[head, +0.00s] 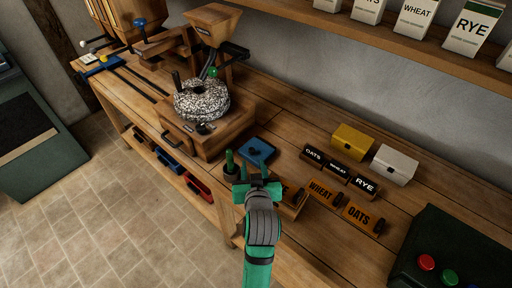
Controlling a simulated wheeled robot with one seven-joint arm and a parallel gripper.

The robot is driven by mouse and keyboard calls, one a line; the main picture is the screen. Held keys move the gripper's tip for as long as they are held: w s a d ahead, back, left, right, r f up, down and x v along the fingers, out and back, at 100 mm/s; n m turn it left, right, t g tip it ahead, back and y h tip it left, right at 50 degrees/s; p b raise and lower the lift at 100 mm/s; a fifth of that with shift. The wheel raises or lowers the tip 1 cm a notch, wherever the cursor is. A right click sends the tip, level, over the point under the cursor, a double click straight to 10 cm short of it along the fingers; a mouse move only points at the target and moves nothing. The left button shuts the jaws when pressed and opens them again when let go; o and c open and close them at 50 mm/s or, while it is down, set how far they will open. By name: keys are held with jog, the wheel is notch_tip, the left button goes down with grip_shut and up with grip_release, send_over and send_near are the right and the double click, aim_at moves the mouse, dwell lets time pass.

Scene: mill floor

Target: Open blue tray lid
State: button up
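A flat blue square piece (257,149), which looks like a blue lid, lies on the wooden bench right of the mill. A small dark part shows on its top; I cannot tell whether a tray is under it. A blue tray (168,160) also sits on the low shelf under the bench, between a dark tray and a red one. My green gripper (253,167) is just in front of the blue lid in the picture and covers part of the area before it. Its fingers look apart and nothing shows between them. Contact with the lid cannot be told.
The stone mill (201,100) stands behind left. Yellow (352,141) and white (394,164) boxes, grain labels (339,168) and a button panel (440,262) occupy the right. Bench behind the labels is partly clear.

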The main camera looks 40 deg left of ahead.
aim_at(251, 150)
jog(key=x, duration=1)
jog(key=shift+c, duration=0.7)
grip_shut()
